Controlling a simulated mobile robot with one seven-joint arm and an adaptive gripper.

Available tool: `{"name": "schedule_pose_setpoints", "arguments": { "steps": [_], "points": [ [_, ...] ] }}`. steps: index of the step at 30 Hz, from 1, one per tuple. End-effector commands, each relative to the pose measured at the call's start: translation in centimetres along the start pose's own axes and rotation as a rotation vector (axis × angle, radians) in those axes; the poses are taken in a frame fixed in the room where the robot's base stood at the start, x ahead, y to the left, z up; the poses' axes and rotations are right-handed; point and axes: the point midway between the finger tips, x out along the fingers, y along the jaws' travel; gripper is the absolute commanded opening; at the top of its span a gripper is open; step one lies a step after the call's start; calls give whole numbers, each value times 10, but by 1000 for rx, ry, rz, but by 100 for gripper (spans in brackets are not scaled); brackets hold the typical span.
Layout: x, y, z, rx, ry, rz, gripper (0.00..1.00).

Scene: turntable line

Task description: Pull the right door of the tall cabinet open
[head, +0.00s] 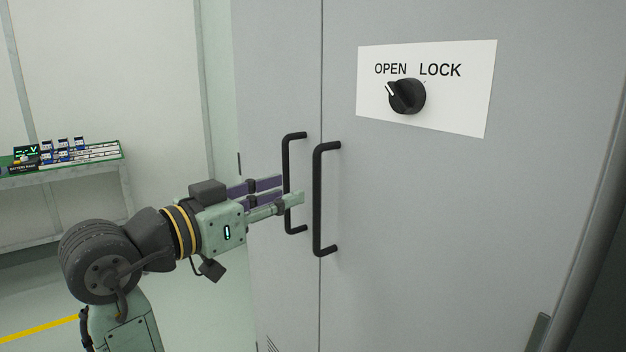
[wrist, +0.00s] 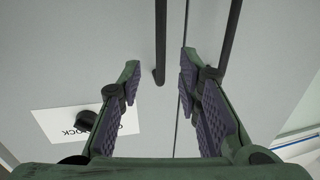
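The tall grey cabinet has a right door (head: 430,220) and a left door (head: 275,60), with a narrow seam between them. Both look shut. The right door's black bar handle (head: 318,200) stands just right of the seam; it also shows in the wrist view (wrist: 160,40). My gripper (head: 293,190) is open and empty, in front of the doors near the handles. In the wrist view, the right door's handle lies between the spread fingers (wrist: 159,75) in the picture, seemingly beyond the tips. I see no grip on it.
The left door's handle (head: 287,185) is close beside; my fingers overlap it in the head view. A knob (head: 407,96) on a white OPEN/LOCK plate (head: 460,105) points towards OPEN. A shelf (head: 60,180) with batteries stands far left.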

Motion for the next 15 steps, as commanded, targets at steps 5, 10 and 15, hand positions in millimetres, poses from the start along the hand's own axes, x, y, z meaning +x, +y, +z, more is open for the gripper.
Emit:
{"name": "schedule_pose_setpoints", "arguments": {
  "steps": [5,10,15],
  "points": [
    [36,1,-2,-1,-1,2,32],
    [65,0,-2,-1,0,1,32],
    [82,0,-1,-1,2,-1,32]
  ]
}}
